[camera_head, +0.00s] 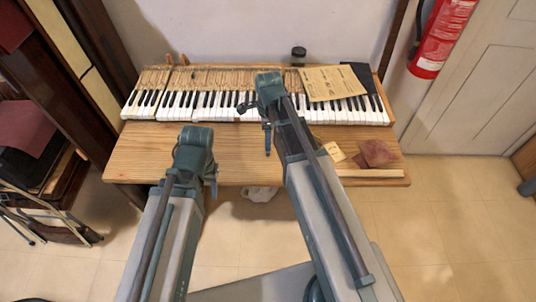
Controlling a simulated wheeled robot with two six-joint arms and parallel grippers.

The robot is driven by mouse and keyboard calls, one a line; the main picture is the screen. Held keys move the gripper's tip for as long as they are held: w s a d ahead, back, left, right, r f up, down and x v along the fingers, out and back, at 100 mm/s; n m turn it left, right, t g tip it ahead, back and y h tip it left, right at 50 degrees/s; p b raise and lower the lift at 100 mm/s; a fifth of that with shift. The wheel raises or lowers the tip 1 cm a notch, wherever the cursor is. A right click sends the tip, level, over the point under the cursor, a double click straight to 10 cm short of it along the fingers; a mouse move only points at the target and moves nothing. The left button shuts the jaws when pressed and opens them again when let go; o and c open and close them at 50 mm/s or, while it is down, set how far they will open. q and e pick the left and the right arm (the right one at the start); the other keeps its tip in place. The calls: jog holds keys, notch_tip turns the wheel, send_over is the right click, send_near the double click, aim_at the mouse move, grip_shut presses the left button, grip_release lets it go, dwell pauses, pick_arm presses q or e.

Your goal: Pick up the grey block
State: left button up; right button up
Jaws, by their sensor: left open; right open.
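I cannot make out a grey block in the head view; it may be hidden behind my arms. My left gripper (211,179) is open over the front edge of the wooden table (140,155). My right gripper (257,119) is open, further back, over the front of the row of piano keys (200,104). I see nothing held in either gripper, though the arms cover part of the view between them.
A tan printed sheet (325,83) lies over the keys at the right. A small dark jar (298,53) stands behind. A brown leather-like piece (377,154) and a pale card (335,152) lie at the table's right. A fire extinguisher (440,38) hangs on the wall.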

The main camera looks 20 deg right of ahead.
jog(key=shift+s+a+f+b, duration=0.1)
jog(key=shift+s+f+b, duration=0.05)
jog(key=shift+f+b, duration=1.2)
jog(key=shift+s+f+b, duration=0.15)
jog(key=shift+f+b, duration=1.1)
jog(key=shift+f, duration=0.05)
jog(key=shift+r, duration=0.1)
grip_shut()
